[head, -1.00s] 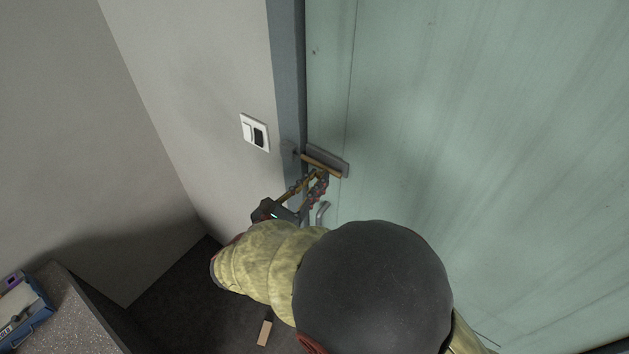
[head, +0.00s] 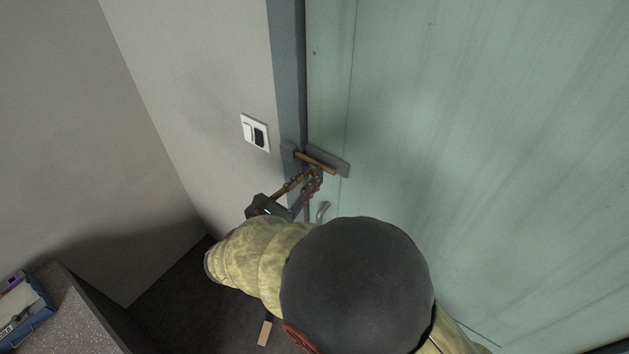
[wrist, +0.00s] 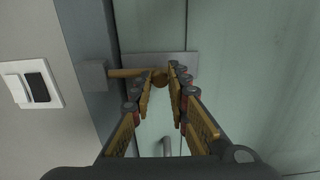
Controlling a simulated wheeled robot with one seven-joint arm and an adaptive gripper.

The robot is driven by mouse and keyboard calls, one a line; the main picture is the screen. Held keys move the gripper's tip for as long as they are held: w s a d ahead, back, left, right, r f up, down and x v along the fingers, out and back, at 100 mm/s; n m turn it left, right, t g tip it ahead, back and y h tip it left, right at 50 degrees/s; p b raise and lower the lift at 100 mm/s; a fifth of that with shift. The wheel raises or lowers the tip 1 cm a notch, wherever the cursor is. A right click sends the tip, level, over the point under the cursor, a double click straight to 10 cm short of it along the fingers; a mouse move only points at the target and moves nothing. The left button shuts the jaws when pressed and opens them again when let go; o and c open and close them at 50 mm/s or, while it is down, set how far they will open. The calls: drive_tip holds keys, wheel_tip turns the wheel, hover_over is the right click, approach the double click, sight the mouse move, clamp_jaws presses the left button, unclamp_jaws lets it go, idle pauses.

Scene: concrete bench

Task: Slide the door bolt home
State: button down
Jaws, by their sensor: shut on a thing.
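The door bolt (head: 315,162) is a brass-coloured bar lying across a grey backplate (head: 343,168) on the green door. In the wrist view, the bolt's bar (wrist: 124,73) reaches left to the grey keeper block (wrist: 93,75) on the door frame. Its left end meets the block; I cannot tell how far it is inside. My gripper (head: 316,172) is at the bolt from below. In the wrist view, its fingertips (wrist: 161,73) are shut on the bolt's round knob (wrist: 159,79), which the fingers partly hide.
A door handle (head: 323,211) sits just below the bolt, close to my gripper, and shows in the wrist view (wrist: 167,147). A light switch (head: 254,132) is on the wall at left. A bench (head: 85,310) with a blue box (head: 28,312) stands at lower left.

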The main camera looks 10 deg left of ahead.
drive_tip(key=shift+w+a, duration=0.25)
drive_tip(key=shift+a, duration=0.3)
drive_tip(key=shift+w+a, duration=0.2)
drive_tip(key=shift+a, duration=0.35)
drive_tip(key=c, duration=1.8)
unclamp_jaws()
drive_tip(key=shift+c, duration=0.2)
drive_tip(key=shift+o, duration=0.6)
drive_tip(key=shift+s, duration=0.15)
drive_tip(key=v, duration=1.1)
drive_tip(key=shift+s+a, duration=0.15)
drive_tip(key=shift+s, duration=0.15)
drive_tip(key=shift+f, duration=0.1)
